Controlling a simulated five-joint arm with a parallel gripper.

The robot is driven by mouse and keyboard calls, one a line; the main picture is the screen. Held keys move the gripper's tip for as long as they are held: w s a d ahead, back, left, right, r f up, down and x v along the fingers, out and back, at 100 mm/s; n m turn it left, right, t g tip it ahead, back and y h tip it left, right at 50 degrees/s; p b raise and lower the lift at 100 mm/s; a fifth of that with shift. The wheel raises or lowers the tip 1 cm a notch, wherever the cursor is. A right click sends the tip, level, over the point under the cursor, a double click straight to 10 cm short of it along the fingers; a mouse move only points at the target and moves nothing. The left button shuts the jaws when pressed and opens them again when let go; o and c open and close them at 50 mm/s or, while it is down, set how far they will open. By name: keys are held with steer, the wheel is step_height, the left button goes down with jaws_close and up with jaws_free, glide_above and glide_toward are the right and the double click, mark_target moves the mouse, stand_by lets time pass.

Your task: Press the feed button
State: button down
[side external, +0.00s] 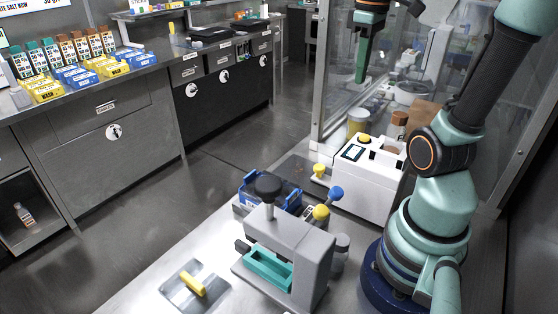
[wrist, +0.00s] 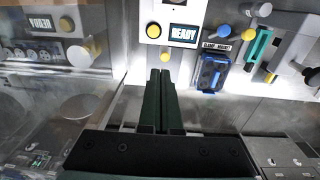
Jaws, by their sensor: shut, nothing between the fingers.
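A white boxy machine (side external: 372,180) stands on the bench, with a round yellow button (side external: 364,139) and a small dark display on its sloped top. In the wrist view the yellow button (wrist: 154,31) sits beside the display (wrist: 184,32), which reads READY. No feed label is legible. A second yellow knob (side external: 319,170) sticks out low at the machine's front; it also shows in the wrist view (wrist: 165,55). My gripper (side external: 361,78) is shut and empty, pointing down, above the machine and apart from it. Its dark green fingers (wrist: 160,75) lie together.
A glass panel (side external: 380,75) rises behind the machine; the wrist view shows a reflection in it at left. A blue clamp unit (side external: 262,190) and a grey press (side external: 288,250) with a teal tray stand beside the machine. A yellow-handled piece (side external: 192,284) lies on the front bench.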

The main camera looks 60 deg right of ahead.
mark_target(364, 136)
steer(key=shift+s+d+r+g, duration=0.15)
steer(key=shift+s+d+r, duration=0.05)
steer(key=shift+s+d, duration=0.4)
steer(key=shift+s+d+r+g, duration=0.2)
steer(key=shift+s+d, duration=0.2)
steer(key=shift+d, duration=0.25)
steer(key=shift+f, duration=0.1)
steer(key=f, duration=1.4)
steer(key=shift+s+a, duration=0.15)
steer(key=shift+s, duration=0.05)
